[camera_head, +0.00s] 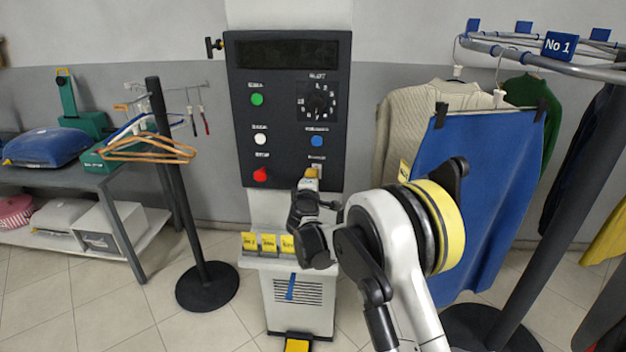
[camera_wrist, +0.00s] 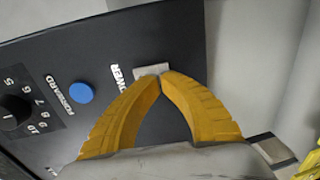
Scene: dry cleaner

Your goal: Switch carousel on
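The dark carousel control panel (camera_head: 285,128) stands upright in the middle of the head view. A small light-grey switch plate (camera_head: 317,167) sits at its lower right. In the wrist view the plate (camera_wrist: 150,69) lies beside the label POWER. My gripper (camera_head: 311,173) is at the panel's lower right, its yellow fingertips in front of the plate. In the wrist view the two fingers of my gripper (camera_wrist: 160,76) come together at their tips at the plate's edge. The switch lever is hidden, and I cannot tell whether the tips touch the plate.
The panel also has a green button (camera_head: 257,99), a white button (camera_head: 260,139), a red button (camera_head: 260,175), a blue button (camera_head: 317,141) and a black dial (camera_head: 318,102). Clothes hang from the carousel rail (camera_head: 560,62) at right. A hanger stand (camera_head: 176,170) is at left.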

